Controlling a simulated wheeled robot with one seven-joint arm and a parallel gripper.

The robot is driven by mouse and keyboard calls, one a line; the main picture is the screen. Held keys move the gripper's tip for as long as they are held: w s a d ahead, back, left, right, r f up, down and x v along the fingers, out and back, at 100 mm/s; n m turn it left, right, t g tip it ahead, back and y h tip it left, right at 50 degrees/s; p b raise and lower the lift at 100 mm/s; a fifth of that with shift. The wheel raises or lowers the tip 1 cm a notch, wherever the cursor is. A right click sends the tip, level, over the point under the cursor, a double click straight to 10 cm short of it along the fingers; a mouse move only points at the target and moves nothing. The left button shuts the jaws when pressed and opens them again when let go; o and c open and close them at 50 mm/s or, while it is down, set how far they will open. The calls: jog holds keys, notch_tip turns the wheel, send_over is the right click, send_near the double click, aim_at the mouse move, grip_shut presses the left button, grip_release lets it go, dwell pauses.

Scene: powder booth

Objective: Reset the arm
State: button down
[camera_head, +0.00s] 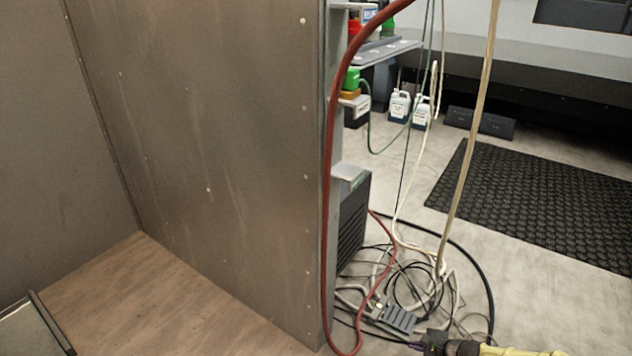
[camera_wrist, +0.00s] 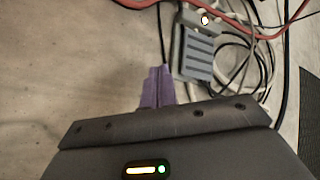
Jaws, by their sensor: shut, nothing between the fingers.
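My gripper (camera_head: 418,346) shows at the bottom edge of the head view, low over the floor by a tangle of cables. In the wrist view its purple fingers (camera_wrist: 156,88) are together with nothing between them. Just past the fingertips, to the right, lies a grey slatted box (camera_wrist: 197,54) among the cables. The same box (camera_head: 398,319) lies on the floor in the head view, just above my gripper. I cannot tell whether the fingers touch anything.
Loose cables (camera_head: 425,290) cover the floor near my gripper, and a red hose (camera_head: 327,200) hangs along the metal panel (camera_head: 220,130). A dark unit (camera_head: 352,222) stands beside the panel. A black mat (camera_head: 540,200) lies at the right. Bare floor shows left of the fingers in the wrist view.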

jog(key=s+a+r+n+g+h+p, duration=0.1)
jog(key=s+a+r+n+g+p, duration=0.2)
jog(key=r+p, duration=1.05)
jog(key=a+r+n+g+h+p, duration=0.1)
jog(key=a+r+n+p, duration=0.4)
jog(key=r, duration=1.6)
jog(key=s+a+r+n+g+h+p, duration=0.15)
jog(key=r+n+p, duration=0.35)
jog(key=r+p, duration=0.9)
jog(key=s+a+r+n+p, duration=0.2)
jog(key=s+r+p, duration=0.2)
jog(key=r, duration=1)
jog(key=s+a+r+n+h+p, duration=0.1)
jog(key=s+r+p, duration=0.3)
jog(key=r+p, duration=0.6)
jog(key=s+a+r+n+t+h+p, duration=0.1)
jog(key=s+a+r+n+p, duration=0.2)
jog(key=r, duration=1.7)
jog(key=s+p, duration=0.2)
jog(key=p, duration=0.2)
jog(key=shift+a+r, duration=0.15)
jog(key=shift+a, duration=0.05)
jog(key=shift+s, duration=0.1)
